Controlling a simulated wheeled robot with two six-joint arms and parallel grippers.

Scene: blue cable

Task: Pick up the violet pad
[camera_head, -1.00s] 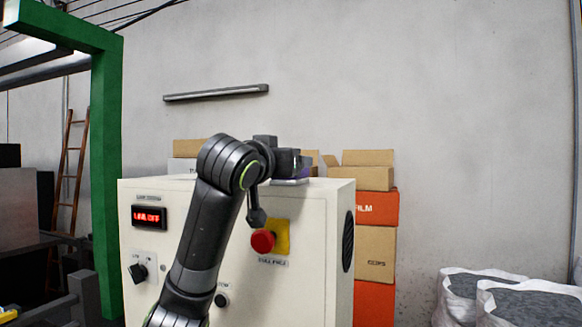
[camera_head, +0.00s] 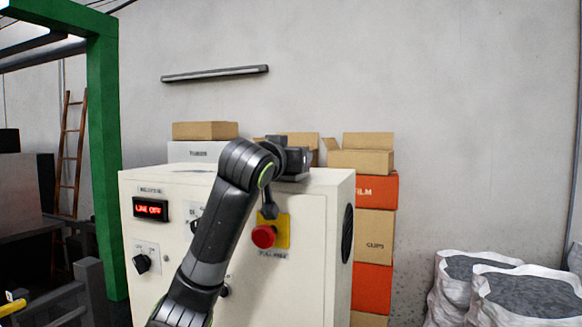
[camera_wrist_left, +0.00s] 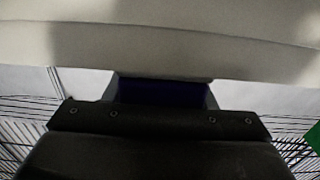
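The violet pad (camera_wrist_left: 162,91) shows in the left wrist view as a dark violet strip. It fills the gap between the two grey fingers of my left gripper (camera_wrist_left: 162,97). I cannot tell whether the fingers press on it. In the head view my left gripper (camera_head: 298,160) is low over the back right of the white cabinet's top (camera_head: 335,178), at a flat grey piece there. The arm and gripper hide the pad in that view. My right gripper is not in view.
The cabinet front (camera_head: 310,270) has a red button (camera_head: 263,237) on a yellow plate and a dark knob (camera_head: 141,263). Cardboard boxes (camera_head: 366,156) stand behind. A green frame (camera_head: 103,160) rises at left. Filled sacks (camera_head: 520,295) stand at lower right.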

